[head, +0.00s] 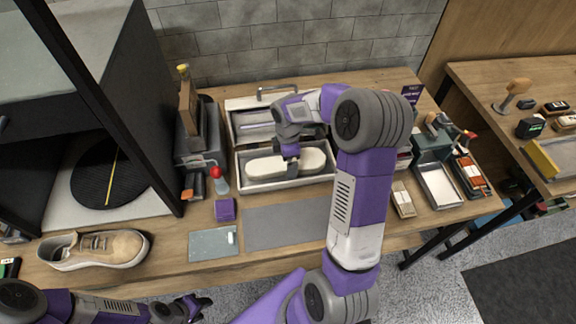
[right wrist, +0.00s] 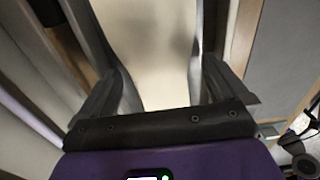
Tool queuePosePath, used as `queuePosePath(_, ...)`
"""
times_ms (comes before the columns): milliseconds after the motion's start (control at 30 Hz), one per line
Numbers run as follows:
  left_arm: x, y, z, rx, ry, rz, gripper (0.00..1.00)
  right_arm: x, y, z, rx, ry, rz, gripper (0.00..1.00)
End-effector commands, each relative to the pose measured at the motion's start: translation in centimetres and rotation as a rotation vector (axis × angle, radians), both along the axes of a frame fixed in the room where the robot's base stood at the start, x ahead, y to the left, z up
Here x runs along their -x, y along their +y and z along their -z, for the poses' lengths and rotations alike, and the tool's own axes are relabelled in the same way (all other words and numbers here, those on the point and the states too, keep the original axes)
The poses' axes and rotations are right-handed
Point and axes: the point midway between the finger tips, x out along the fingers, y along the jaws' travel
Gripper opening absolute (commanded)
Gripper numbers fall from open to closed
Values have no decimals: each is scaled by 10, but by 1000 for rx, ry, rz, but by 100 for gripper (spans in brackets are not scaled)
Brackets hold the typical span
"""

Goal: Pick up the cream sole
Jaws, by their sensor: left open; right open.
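The cream sole (head: 312,160) lies flat in an open white tray (head: 243,186) on the workbench in the head view. My right gripper (head: 291,165) is lowered over the middle of the sole, and its jaws hide part of it. In the right wrist view the sole (right wrist: 160,50) runs between the two open fingers of my right gripper (right wrist: 160,92). Whether the fingers touch the sole's edges cannot be told. My left gripper (head: 195,306) is open and empty at the bottom of the head view, in front of the bench.
A tan sneaker (head: 95,249) stands at the bench's left end. A grey mat (head: 288,226), a pale glass-like plate (head: 213,243) and a purple block (head: 225,209) lie before the tray. A red-topped bottle (head: 217,178) stands left of it. Boxes and tools fill the right side.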

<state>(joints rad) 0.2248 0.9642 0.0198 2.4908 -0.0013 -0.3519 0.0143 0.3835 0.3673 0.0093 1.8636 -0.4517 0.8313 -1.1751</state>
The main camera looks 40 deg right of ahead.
Motion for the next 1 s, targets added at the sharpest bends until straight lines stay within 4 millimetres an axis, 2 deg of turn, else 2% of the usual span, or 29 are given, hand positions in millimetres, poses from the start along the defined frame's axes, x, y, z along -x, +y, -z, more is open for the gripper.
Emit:
queuePosePath(67,0,0,2,0,0,0,43,0,0,7,0,1,0,100)
queuePosePath(267,0,0,1,0,0,0,43,0,0,6,0,-1,0,100)
queuePosePath(667,0,0,2,0,0,0,43,0,0,6,0,-1,0,39)
queuePosePath(867,0,0,1,0,0,0,43,0,0,5,1,-2,0,38)
queuePosePath(1000,0,0,-2,0,0,0,43,-1,0,-5,2,-4,0,38)
